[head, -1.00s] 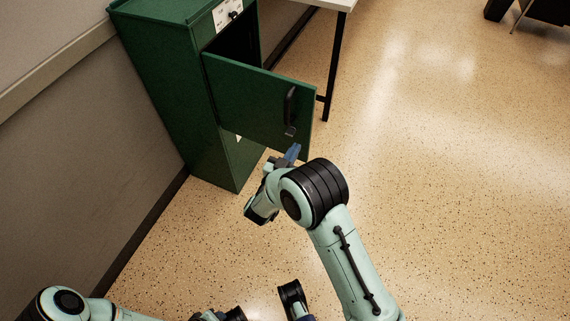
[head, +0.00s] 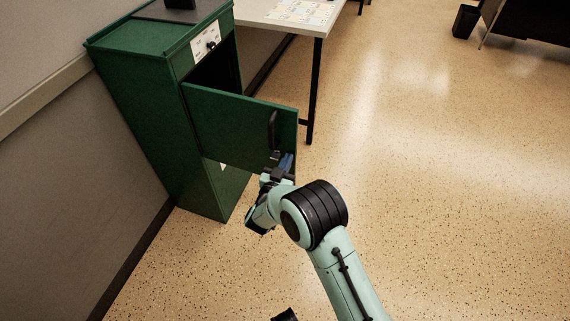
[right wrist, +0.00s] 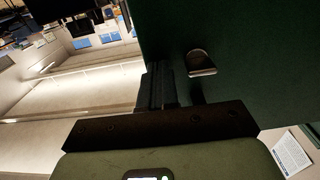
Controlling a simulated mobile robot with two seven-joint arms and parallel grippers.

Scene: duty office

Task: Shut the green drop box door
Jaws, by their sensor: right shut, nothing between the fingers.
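The green drop box (head: 140,110) stands against the wall at the left in the head view. Its door (head: 230,122) stands open, swung out toward the right, with a dark opening (head: 216,72) behind it. A black handle (head: 272,132) is on the door's face near its free edge. My right gripper (head: 285,164) is shut and empty at the lower free corner of the door, just below the handle; whether it touches cannot be told. In the right wrist view the fingers (right wrist: 157,86) are beside the door's dark green face (right wrist: 250,60).
A table (head: 285,17) with a paper on top stands behind the box, its black leg (head: 312,95) just right of the door. A black bin (head: 464,21) is far off at the top right. The speckled floor (head: 440,190) at the right is clear.

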